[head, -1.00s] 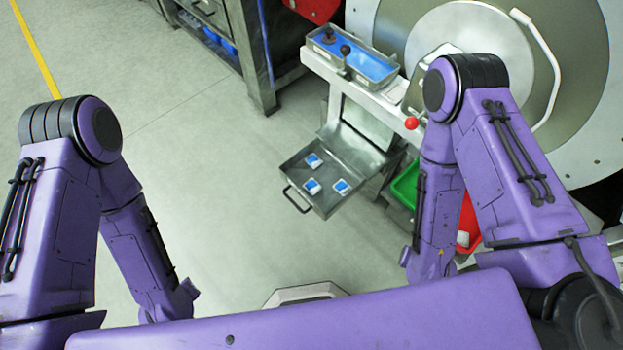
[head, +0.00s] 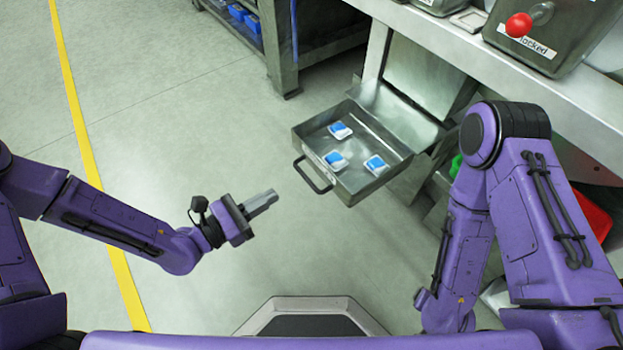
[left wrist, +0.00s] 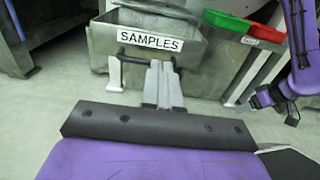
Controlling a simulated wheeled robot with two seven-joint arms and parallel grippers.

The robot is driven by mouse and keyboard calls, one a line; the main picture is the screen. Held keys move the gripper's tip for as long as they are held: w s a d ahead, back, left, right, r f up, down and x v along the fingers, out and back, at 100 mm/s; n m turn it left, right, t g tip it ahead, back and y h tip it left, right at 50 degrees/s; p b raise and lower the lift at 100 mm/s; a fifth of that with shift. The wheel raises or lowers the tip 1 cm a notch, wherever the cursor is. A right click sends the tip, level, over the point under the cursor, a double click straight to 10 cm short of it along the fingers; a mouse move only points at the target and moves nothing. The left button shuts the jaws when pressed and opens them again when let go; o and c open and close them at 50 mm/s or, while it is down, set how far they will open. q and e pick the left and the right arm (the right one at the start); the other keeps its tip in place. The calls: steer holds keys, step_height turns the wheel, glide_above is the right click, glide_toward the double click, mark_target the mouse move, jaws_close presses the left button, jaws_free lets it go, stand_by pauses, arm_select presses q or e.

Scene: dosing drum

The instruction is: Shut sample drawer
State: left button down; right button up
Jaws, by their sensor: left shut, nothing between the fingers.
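The sample drawer (head: 305,150) is a grey metal tray, pulled out of its housing, with a dark bar handle (head: 314,178) on its front. Three blue-and-white packets (head: 340,130) lie in it. My left gripper (head: 272,196) is shut and empty, to the left of the handle and apart from it in the head view. In the left wrist view its fingers (left wrist: 162,85) point at the drawer front, which carries a SAMPLES label (left wrist: 150,38); the fingers overlap the handle there. My right gripper (left wrist: 285,110) shows small and dark at the right of that view; its jaws are unclear.
A bench (head: 480,60) holds a box with a red knob (head: 518,25) above the drawer's right side. Green (left wrist: 228,22) and red (left wrist: 265,32) bins are right of the drawer. The floor left of the drawer is clear, with a yellow line (head: 85,150).

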mark_target(323, 165)
arm_select(q)
steer(key=b+x, duration=0.3)
steer(key=x, duration=0.8)
steer(key=shift+w+d+f+b, duration=0.1)
steer(key=shift+d+f+b, duration=0.05)
steer(key=shift+d+b, duration=0.15)
steer(key=shift+w+d, duration=0.25)
steer(key=shift+d, duration=0.05)
arm_select(e)
step_height(323, 165, down, 4)
steer(key=shift+s+a+r, duration=0.1)
steer(key=shift+s, duration=0.05)
arm_select(q)
steer(key=shift+w, duration=0.1)
